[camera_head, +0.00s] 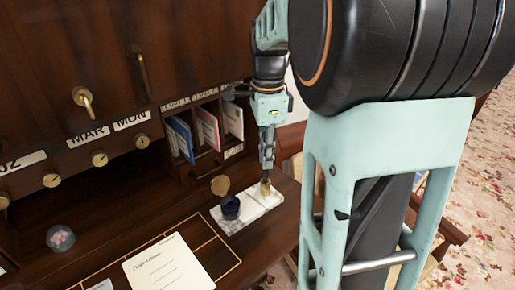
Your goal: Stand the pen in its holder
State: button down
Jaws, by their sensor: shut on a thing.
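A white marble desk stand (235,225) lies at the right end of the desk top. A dark inkwell (230,207) with a round brown lid standing up behind it sits on the stand's left part. A small gold-brown cup, which looks like the pen holder (265,188), is on the stand's right part. My gripper (267,165) points down just above this cup and is shut on the pen, which is mostly hidden between the dark fingers. I cannot tell whether the pen's lower end is inside the cup.
Pigeonholes with several upright envelopes (207,130) stand close behind and left of my gripper. A sheet of paper (167,265) and a glass paperweight (60,238) lie on the desk. My arm hides the right side.

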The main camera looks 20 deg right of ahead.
jog(key=shift+f, duration=0.15)
jog(key=c, duration=1.9)
grip_release()
jog(key=shift+c, duration=0.2)
notch_tip(320, 180, up, 12)
